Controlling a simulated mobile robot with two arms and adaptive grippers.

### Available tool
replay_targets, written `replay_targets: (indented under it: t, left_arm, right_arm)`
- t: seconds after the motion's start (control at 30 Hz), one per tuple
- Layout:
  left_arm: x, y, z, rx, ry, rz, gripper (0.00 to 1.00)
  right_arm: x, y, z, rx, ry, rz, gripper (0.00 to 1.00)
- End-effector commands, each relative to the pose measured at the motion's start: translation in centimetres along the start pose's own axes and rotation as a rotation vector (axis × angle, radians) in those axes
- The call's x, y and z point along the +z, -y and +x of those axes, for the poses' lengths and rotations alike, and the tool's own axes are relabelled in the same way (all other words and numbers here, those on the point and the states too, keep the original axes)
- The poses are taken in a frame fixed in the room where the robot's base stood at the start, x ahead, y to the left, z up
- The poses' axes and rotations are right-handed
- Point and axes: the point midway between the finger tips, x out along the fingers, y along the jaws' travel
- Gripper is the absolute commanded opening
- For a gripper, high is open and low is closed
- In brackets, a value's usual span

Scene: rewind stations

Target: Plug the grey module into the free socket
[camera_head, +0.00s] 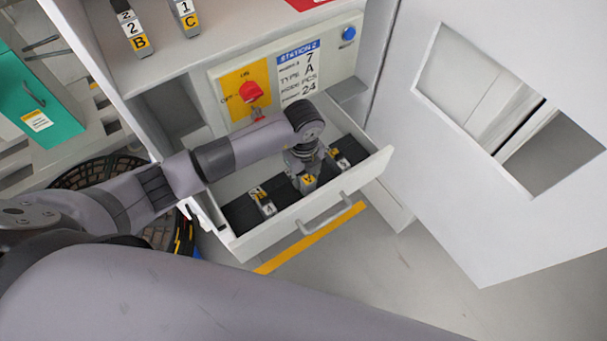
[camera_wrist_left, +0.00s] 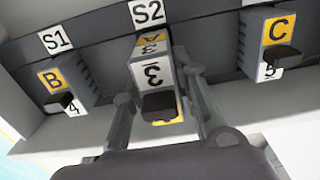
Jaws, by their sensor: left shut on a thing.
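My left gripper (camera_head: 305,168) reaches down into the open drawer. In the left wrist view its fingers (camera_wrist_left: 158,80) are shut on a grey module (camera_wrist_left: 152,73) with a yellow "A" and a white "3" label. The module also shows in the head view (camera_head: 308,182). It is at the dark socket rail (camera_wrist_left: 105,32), directly under the label "S2" (camera_wrist_left: 148,12); I cannot tell whether it is fully seated. Module "B 4" (camera_wrist_left: 65,84) is under "S1", and module "C 5" (camera_wrist_left: 270,40) is to the right. No empty socket shows clearly. My right gripper is not in view.
The white drawer (camera_head: 345,190) has raised walls and a front handle (camera_head: 325,212). A red switch on a yellow plate (camera_head: 250,92) is behind my left arm. Modules "2 B" (camera_head: 132,28) and "1 C" (camera_head: 185,16) are on the shelf above. An open white door (camera_head: 410,130) stands at the right.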

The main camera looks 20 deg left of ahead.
Motion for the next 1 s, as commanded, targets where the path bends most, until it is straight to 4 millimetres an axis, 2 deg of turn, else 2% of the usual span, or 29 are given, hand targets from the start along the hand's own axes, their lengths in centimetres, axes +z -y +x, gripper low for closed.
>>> replay_targets:
  t: [1.0]
  left_arm:
    - [0.0,0.0,2.7,0.001,0.0,0.0,0.0]
  right_arm:
    - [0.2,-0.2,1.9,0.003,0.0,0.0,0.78]
